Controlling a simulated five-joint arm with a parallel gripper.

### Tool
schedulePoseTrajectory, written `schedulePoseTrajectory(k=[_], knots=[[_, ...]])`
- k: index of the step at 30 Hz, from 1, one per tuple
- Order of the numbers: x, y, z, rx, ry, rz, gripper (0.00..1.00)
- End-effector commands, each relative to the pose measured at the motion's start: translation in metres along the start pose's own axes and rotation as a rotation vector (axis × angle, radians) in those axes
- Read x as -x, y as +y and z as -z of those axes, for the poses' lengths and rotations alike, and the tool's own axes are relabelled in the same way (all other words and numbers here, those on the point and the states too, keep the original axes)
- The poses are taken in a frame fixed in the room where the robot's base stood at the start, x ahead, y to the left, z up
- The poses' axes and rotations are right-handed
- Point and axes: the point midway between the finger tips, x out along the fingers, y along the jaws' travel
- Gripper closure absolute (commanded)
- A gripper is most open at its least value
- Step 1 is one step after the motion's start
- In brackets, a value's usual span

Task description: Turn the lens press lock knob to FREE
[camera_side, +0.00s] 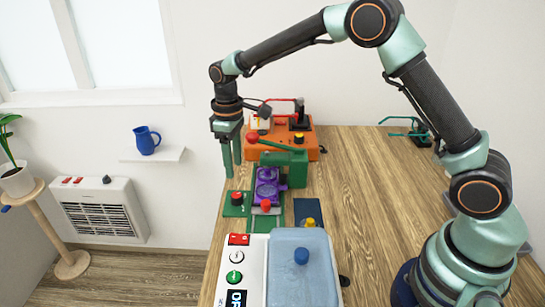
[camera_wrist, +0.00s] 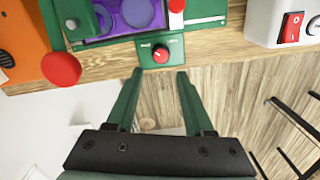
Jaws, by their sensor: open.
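The green lens press (camera_side: 284,166) stands near the table's left edge, with a purple lens holder (camera_side: 267,190) in front and a lever ending in a red ball. The red lock knob (camera_side: 237,197) sits on a small green plate at the press's left side. In the wrist view the lock knob (camera_wrist: 160,56) has a pale pointer mark and small lettering on both sides, too small to read surely. My gripper (camera_side: 231,174) is open and empty, pointing down beyond the table's left edge. In the wrist view my gripper (camera_wrist: 159,72) has its fingertips to either side of the knob's line, apart from it.
The lever's red ball (camera_wrist: 62,68) is left of the knob in the wrist view. An orange machine (camera_side: 304,138) stands behind the press. A white box with switches (camera_side: 239,240) and a pale blue lid (camera_side: 300,275) is in front. Bare wood lies to the right.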

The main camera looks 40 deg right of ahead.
Motion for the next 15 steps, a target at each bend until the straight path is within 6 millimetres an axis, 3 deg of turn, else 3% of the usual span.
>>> schedulePoseTrajectory(k=[6, 15], knots=[[0.024, 0.001, 0.000, -0.001, 0.001, 0.000, 0.48], [0.027, 0.000, -0.001, -0.001, -0.001, 0.001, 0.48]])
